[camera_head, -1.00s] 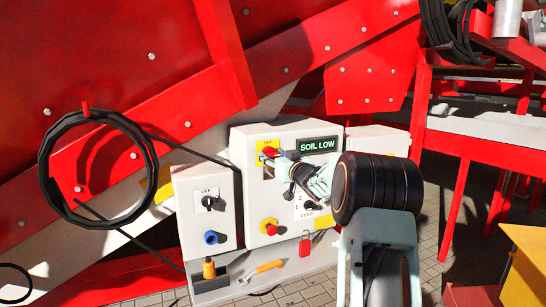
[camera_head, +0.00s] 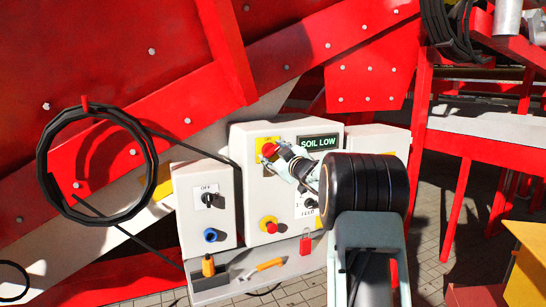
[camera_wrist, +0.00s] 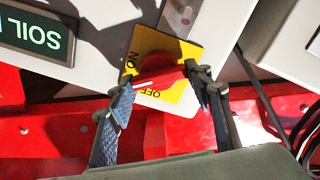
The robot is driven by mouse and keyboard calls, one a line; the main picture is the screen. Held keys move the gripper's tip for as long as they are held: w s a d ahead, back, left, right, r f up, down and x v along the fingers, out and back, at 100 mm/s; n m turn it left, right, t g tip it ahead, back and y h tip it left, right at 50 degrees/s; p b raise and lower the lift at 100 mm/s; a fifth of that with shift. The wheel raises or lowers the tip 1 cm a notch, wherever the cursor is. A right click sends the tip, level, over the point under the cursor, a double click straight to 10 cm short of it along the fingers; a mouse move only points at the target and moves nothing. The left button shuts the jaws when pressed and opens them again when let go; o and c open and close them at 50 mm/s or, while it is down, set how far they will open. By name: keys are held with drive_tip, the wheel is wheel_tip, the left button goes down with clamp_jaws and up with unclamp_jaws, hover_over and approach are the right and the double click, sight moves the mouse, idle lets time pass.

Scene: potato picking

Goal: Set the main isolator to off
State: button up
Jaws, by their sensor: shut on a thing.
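The main isolator is a red rotary handle (camera_head: 269,149) on a yellow plate at the upper left of the white control box. In the wrist view the red handle (camera_wrist: 160,76) sits between my two fingers, in front of the yellow plate (camera_wrist: 180,48) with ON and OFF lettering. My gripper (camera_head: 278,156) is shut on the handle; it also shows in the wrist view (camera_wrist: 158,90). The fingers hide the handle's ends, and I cannot tell which mark it points to.
The SOIL LOW display (camera_head: 318,142) is just right of the isolator. A smaller box (camera_head: 207,205) with a switch and blue knob stands left. A black hose ring (camera_head: 45,160) hangs further left.

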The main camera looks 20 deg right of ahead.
drive_tip(key=n+b, duration=0.1)
drive_tip(key=n, duration=0.1)
drive_tip(key=n+b, duration=0.1)
drive_tip(key=n, duration=0.2)
drive_tip(key=shift+f+n+b, duration=0.25)
drive_tip(key=shift+n+b, duration=0.05)
drive_tip(key=shift+b, duration=0.1)
drive_tip(key=n+b, duration=0.2)
drive_tip(key=n, duration=0.3)
drive_tip(key=shift+b, duration=0.35)
drive_tip(key=shift+r+n, duration=0.1)
drive_tip(key=shift+n, duration=0.2)
drive_tip(key=shift+o, duration=0.2)
drive_tip(key=o, duration=1.1)
